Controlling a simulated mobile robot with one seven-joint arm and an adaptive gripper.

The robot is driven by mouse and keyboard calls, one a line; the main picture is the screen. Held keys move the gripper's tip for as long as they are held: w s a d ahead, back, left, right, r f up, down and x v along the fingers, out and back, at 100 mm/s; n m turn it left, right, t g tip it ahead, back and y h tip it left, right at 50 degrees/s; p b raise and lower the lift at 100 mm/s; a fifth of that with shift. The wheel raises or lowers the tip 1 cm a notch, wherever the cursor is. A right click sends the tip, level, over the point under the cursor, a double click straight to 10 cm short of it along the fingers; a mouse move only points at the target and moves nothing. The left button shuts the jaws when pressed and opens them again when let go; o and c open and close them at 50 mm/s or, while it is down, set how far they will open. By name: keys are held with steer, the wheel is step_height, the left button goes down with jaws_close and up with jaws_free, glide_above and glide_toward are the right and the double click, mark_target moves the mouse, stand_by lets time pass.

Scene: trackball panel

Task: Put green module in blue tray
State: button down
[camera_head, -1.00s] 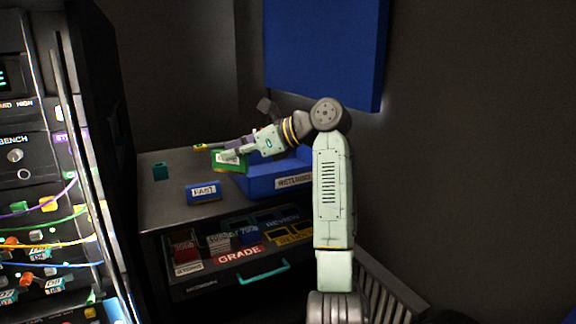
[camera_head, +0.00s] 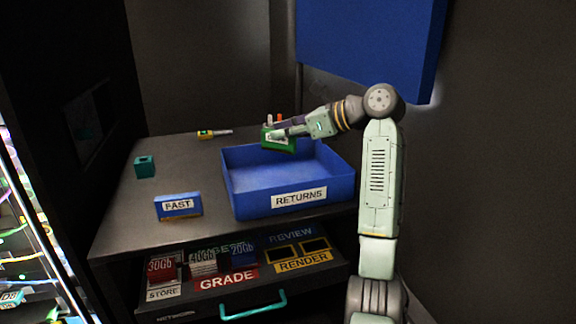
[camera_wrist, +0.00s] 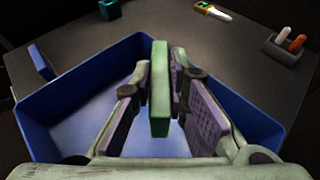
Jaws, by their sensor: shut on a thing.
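The green module (camera_head: 279,145) is held by my gripper (camera_head: 285,134) over the back part of the blue tray (camera_head: 298,198), which carries a "RETURNS" label. In the wrist view the green module (camera_wrist: 160,88) stands upright between the two finger pads of my gripper (camera_wrist: 160,100). The blue tray (camera_wrist: 75,100) lies below it there, with its pale blue floor bare where it shows. The module is inside the tray's outline in that view. How high it is above the floor is hard to tell.
A blue "FAST" block (camera_head: 178,206) and a teal cube (camera_head: 145,167) stand left of the tray on the dark table (camera_head: 120,215). A yellow-green tool (camera_head: 213,133) lies behind. A small holder with orange and white pegs (camera_wrist: 285,50) is behind the tray. An open drawer of cartridges (camera_head: 205,265) is below.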

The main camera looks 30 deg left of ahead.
steer(key=shift+f+p, duration=0.65)
steer(key=shift+f, duration=2.95)
steer(key=c, duration=1.6)
jaws_free()
steer(key=shift+o, duration=0.2)
